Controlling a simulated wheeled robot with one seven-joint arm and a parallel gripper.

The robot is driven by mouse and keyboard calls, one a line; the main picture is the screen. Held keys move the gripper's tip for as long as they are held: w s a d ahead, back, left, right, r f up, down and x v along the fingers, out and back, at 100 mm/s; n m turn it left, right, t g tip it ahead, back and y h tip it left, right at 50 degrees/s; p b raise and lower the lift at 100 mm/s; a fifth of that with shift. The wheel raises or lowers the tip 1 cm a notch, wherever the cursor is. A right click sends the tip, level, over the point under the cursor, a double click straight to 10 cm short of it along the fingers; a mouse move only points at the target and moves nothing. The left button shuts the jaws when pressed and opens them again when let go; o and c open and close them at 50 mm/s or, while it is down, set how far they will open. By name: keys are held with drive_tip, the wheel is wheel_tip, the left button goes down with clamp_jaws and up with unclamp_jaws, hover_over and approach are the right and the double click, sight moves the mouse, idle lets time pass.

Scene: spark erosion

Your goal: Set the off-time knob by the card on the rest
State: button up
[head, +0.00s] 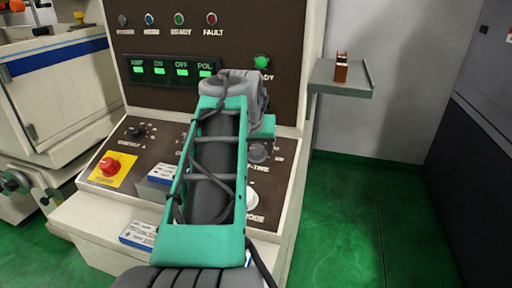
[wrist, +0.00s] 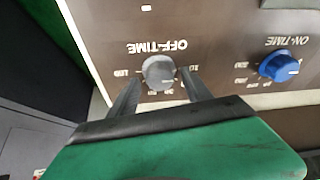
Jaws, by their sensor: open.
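The grey off-time knob (wrist: 158,69) is on the brown panel below its upside-down OFF-TIME label (wrist: 158,47) in the wrist view. It also shows right of my arm in the head view (head: 259,152). My gripper (wrist: 160,77) is open, its two dark fingertips on either side of the knob. I cannot tell whether they touch it. The knob's exact setting is too small to read. In the head view, a blue and white card (head: 162,173) sits on the sloped panel and another card (head: 137,235) lies at the front ledge. Their writing is not legible.
A blue on-time knob (wrist: 279,66) is beside the off-time knob. A red stop button (head: 110,167) on a yellow plate is at the panel's left. A side shelf (head: 340,88) holds a small orange-brown object (head: 341,70). Green floor is clear at right.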

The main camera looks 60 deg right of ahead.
drive_tip(key=v, duration=0.7)
drive_tip(key=shift+a+r+p, duration=0.2)
drive_tip(key=shift+r+p, duration=0.1)
